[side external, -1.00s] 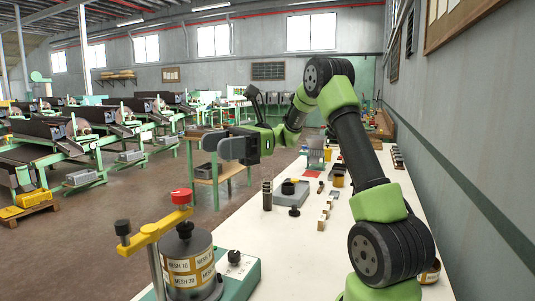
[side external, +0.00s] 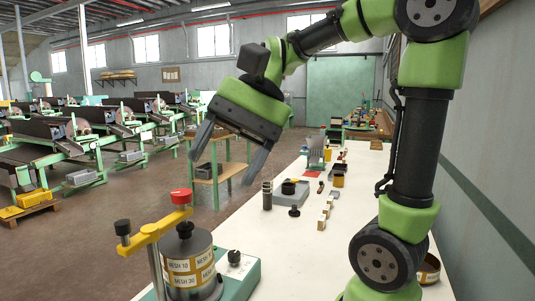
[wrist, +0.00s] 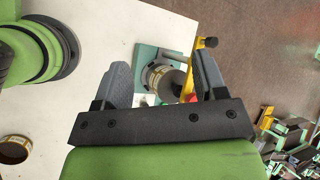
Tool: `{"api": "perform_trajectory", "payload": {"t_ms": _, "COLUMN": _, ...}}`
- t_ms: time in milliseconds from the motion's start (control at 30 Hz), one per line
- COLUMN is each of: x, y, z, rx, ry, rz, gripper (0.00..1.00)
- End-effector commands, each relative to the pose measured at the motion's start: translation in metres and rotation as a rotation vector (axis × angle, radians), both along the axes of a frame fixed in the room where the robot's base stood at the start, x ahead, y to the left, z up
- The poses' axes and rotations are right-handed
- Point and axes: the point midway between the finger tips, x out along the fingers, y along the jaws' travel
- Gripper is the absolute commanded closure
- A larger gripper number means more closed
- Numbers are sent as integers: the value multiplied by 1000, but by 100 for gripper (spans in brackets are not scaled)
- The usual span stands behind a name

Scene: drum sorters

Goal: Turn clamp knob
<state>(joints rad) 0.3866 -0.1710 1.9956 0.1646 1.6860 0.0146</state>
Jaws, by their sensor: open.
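A yellow clamp bar (side external: 155,235) crosses above a sieve stack (side external: 188,270) with mesh labels on a green base (side external: 243,277). A red knob (side external: 181,196) tops its right end and a black knob (side external: 122,228) its left end. Another dark knob (side external: 184,230) sits on the stack's lid. My gripper (side external: 220,171) is open and empty, apart from and above the clamp, fingers pointing down. In the wrist view, the stack (wrist: 155,72) and yellow bar (wrist: 188,80) show between the fingers. The red knob (wrist: 193,98) is partly hidden by my gripper; the black knob (wrist: 210,42) is clear.
The white bench (side external: 300,255) holds a grey block (side external: 290,194), a dark post (side external: 267,195), a small black knob (side external: 294,211) and several wooden blocks. A round tin (side external: 428,270) stands near my base. A wooden-topped cart (side external: 215,177) is beyond the bench.

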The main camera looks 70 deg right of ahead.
Motion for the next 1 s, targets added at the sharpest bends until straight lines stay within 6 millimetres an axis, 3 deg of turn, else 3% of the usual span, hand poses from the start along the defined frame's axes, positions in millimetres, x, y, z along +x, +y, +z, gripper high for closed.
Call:
{"api": "perform_trajectory", "payload": {"t_ms": 200, "x": -25, "y": 6, "z": 0, "rx": -249, "ry": -186, "rz": 158, "gripper": 35}}
{"api": "perform_trajectory", "payload": {"t_ms": 500, "x": -48, "y": 3, "z": 4, "rx": -533, "ry": -453, "rz": 336, "gripper": 35}}
{"api": "perform_trajectory", "payload": {"t_ms": 700, "x": -55, "y": 0, "z": 7, "rx": -631, "ry": -561, "rz": 395, "gripper": 35}}
{"api": "perform_trajectory", "payload": {"t_ms": 1000, "x": -56, "y": -1, "z": 8, "rx": -656, "ry": -590, "rz": 409, "gripper": 35}}
